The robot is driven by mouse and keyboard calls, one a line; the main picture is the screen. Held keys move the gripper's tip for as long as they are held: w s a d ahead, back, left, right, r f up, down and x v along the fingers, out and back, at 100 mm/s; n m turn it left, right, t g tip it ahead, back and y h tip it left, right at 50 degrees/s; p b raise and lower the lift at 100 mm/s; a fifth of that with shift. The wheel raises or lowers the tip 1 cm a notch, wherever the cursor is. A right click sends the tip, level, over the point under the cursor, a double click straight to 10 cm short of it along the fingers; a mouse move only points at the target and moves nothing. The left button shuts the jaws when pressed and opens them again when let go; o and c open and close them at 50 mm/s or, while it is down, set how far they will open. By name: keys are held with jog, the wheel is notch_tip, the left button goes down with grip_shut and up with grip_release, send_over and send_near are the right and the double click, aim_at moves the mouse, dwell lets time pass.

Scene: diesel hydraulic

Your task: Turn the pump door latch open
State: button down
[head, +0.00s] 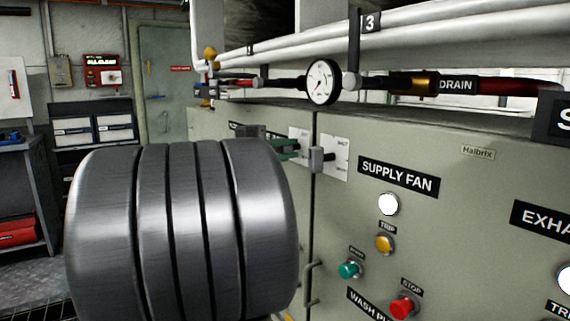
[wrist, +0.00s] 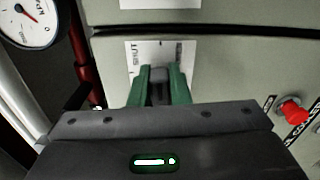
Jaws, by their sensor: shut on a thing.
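My gripper (head: 288,148) reaches the cabinet front just left of the vertical door seam, partly hidden behind my large metal arm link. In the wrist view, its two green fingers (wrist: 160,70) are closed on a dark grey latch handle (wrist: 158,77). The latch sits on a white plate (wrist: 186,52) marked SHUT, with a short dark mark near the plate's edge. The same plate shows in the head view (head: 297,133), mostly covered by the fingers. The handle's exact angle is hard to tell.
A second white plate (head: 340,158) with a grey handle (head: 316,159) sits close right of the seam. A pressure gauge (head: 323,82) and pipes run above. Green (head: 349,270) and red (head: 402,307) buttons are on the right panel. A door handle (head: 312,283) is below.

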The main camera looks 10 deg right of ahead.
jog(key=shift+f+m+b, duration=0.1)
jog(key=shift+m+b, duration=0.4)
jog(key=c, duration=1.4)
grip_release()
jog(key=shift+o, duration=0.2)
jog(key=p+v, duration=0.2)
jog(key=v, duration=1.1)
jog(key=shift+a, duration=0.4)
jog(key=shift+d, duration=0.15)
jog(key=b+x, duration=0.2)
jog(key=x, duration=1.1)
jog(key=shift+d, duration=0.3)
jog(key=shift+a, duration=0.15)
